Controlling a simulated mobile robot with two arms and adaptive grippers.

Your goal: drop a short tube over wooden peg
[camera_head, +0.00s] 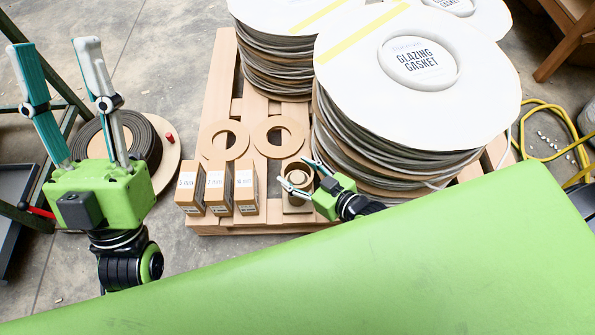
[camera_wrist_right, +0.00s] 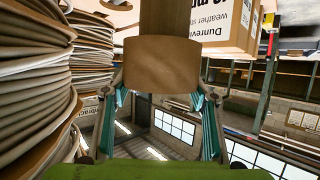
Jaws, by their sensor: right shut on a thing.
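My right gripper (camera_head: 298,178) is shut on a short brown tube (camera_head: 304,170), with one finger on each side of it. The right wrist view shows the tube (camera_wrist_right: 162,64) between the fingertips. In that view the wooden peg (camera_wrist_right: 165,17) lines up with the tube and meets its edge. The frames do not show clearly whether the tube is around the peg or just at its end. In the head view the peg's wooden base (camera_head: 297,208) shows below the tube, at the pallet's front edge. My left gripper (camera_head: 56,48) is open and empty, fingers pointing up, away at the left.
Several small cartons (camera_head: 218,190) stand left of the tube on the wooden pallet (camera_head: 260,217). Flat brown rings (camera_head: 228,140) lie behind them. Large gasket reels (camera_head: 400,150) rise close behind and right. A dark coil (camera_head: 140,135) lies on the floor at left.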

